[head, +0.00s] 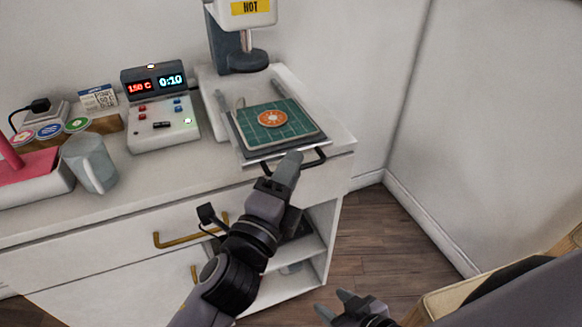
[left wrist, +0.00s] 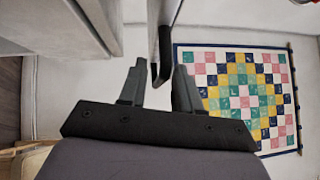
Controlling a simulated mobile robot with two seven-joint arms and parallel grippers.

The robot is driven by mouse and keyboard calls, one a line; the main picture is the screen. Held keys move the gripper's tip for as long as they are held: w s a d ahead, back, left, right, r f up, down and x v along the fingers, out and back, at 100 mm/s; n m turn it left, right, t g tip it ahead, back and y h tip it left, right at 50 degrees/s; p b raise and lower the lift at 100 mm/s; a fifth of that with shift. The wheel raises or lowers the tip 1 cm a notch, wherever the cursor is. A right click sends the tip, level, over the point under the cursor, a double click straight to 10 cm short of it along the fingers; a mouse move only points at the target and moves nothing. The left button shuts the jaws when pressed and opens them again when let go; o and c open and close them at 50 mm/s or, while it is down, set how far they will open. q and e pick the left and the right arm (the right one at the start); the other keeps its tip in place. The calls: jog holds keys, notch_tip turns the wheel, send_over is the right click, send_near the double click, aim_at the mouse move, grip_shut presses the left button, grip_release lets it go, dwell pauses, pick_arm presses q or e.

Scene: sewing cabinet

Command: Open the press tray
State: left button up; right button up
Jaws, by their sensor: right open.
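The press tray (head: 315,142) sticks out at the front of the press. A green mat (head: 290,130) with a round orange patch (head: 272,118) lies on it. Its black handle (head: 318,157) is at the tray's front edge, and shows as a dark bar (left wrist: 164,60) in the left wrist view. My left gripper (head: 288,168) is at this handle; the bar lies between its two fingers (left wrist: 160,82), close to the right-hand one. I cannot tell whether the fingers press on it. My right gripper (head: 335,306) is open and empty, low in the head view, away from the cabinet.
The press (head: 235,45) stands behind the tray under a HOT label. A control box (head: 160,110) reads 150 C and 0:10. A mug (head: 90,163) stands further left. Drawers with brass handles (head: 185,237) are below.

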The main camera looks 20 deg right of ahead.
pick_arm(q)
jog(key=v, duration=0.6)
jog(key=shift+s+a, duration=0.15)
jog(key=shift+f, duration=0.1)
dwell(0.3)
